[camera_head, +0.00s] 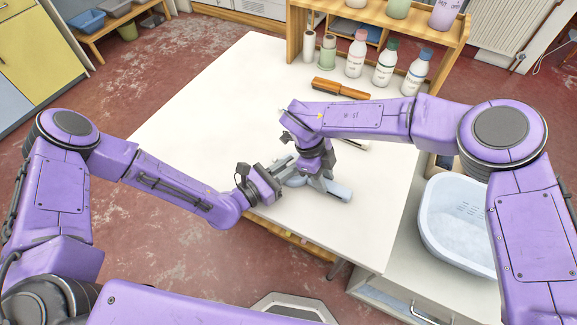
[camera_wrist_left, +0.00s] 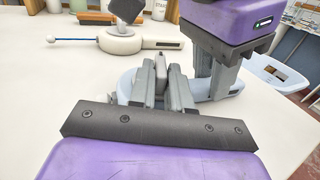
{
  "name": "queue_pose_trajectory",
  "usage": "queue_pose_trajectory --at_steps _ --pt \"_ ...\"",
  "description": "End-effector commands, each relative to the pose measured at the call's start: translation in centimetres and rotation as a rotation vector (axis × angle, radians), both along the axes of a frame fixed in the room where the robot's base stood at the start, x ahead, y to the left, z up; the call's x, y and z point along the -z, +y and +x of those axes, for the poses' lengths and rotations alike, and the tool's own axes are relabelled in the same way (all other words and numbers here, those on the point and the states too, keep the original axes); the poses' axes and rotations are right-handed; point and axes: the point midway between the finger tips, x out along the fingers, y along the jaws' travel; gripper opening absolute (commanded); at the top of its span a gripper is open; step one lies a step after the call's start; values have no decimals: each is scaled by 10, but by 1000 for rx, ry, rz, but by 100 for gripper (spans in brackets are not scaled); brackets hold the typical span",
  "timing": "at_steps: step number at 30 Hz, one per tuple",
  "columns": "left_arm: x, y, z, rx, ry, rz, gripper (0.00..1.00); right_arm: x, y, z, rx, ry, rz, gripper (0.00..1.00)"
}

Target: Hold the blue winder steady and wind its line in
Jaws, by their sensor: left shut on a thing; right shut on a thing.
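The light-blue winder (camera_head: 338,189) lies on the white table near its front edge. Its pale blue body shows on both sides of the fingers in the left wrist view (camera_wrist_left: 125,83). My left gripper (camera_head: 276,178) comes in from the left and is shut on the winder's left part; its fingers (camera_wrist_left: 156,82) hide what they grip. My right gripper (camera_head: 315,168) reaches down from above, shut on the winder just right of my left one. It also shows in the left wrist view (camera_wrist_left: 218,80). Its fingers hide the held part. I cannot make out the blue winder's line.
A brown-handled tool (camera_head: 340,89) lies farther back. Several bottles (camera_head: 385,64) stand before a wooden shelf (camera_head: 292,30). A pale blue tub (camera_head: 455,225) is at right. The table's left side is clear.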

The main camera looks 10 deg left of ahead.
Motion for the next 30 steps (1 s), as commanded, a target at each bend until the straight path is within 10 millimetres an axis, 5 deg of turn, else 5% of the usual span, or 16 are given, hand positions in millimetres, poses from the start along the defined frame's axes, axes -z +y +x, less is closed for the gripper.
queue_pose_trajectory --at_steps 11,12,21,30 --pt "-1 0 1 0 -2 -3 0 1 0 -1 -1 2 -2 0" --pt "-1 0 1 0 -2 -3 24 1 0 -1 -1 2 -2 0" --pt "0 2 -1 0 1 -1 24 1 0 0 -1 2 0 0" --pt "0 45 -49 -4 2 -2 24 1 0 0 -1 1 -1 0"
